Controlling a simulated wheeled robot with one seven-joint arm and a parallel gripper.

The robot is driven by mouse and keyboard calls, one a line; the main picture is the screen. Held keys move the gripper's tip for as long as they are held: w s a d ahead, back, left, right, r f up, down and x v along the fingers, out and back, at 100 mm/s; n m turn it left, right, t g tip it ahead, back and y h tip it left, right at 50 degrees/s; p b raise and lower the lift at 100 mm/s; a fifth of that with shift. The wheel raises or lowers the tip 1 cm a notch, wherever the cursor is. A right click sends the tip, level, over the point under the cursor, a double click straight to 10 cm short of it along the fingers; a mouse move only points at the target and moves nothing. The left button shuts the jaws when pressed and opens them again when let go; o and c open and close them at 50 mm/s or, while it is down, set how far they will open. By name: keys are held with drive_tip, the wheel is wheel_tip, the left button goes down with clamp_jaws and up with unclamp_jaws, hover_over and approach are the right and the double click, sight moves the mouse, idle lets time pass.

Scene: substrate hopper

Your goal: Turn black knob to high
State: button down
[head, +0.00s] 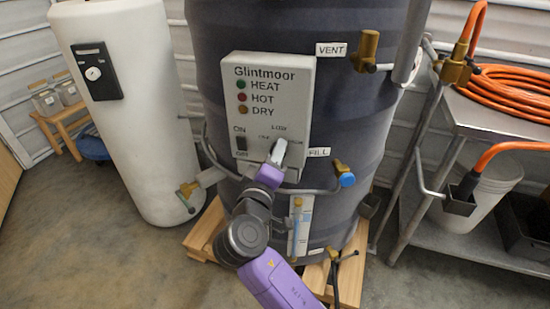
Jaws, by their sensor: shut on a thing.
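The control panel (301,85) marked Glintmoor is on the front of a large dark tank. It has HEAT, HOT and DRY lights and an ON/OFF switch (241,144) at lower left. My gripper (277,152) is at the panel's lower right, in front of the dial markings, and is shut. The black knob is hidden behind my gripper, which covers the spot where the dial markings gather. Part of the lettering around it shows, but I cannot read the knob's setting. My purple and grey arm reaches up from the bottom of the view.
A blue-capped valve (346,179) and pipe sit right of my gripper, below the FILL label. A brass vent valve (367,50) is higher up. A white tank (130,130) stands left. A metal table (500,117) with an orange hose (510,88) is at right.

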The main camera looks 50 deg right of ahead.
drive_tip(key=shift+f, duration=0.15)
drive_tip(key=c, duration=0.9)
unclamp_jaws()
drive_tip(key=v, duration=0.7)
drive_tip(key=shift+s+a, duration=0.25)
drive_tip(key=shift+a, duration=0.1)
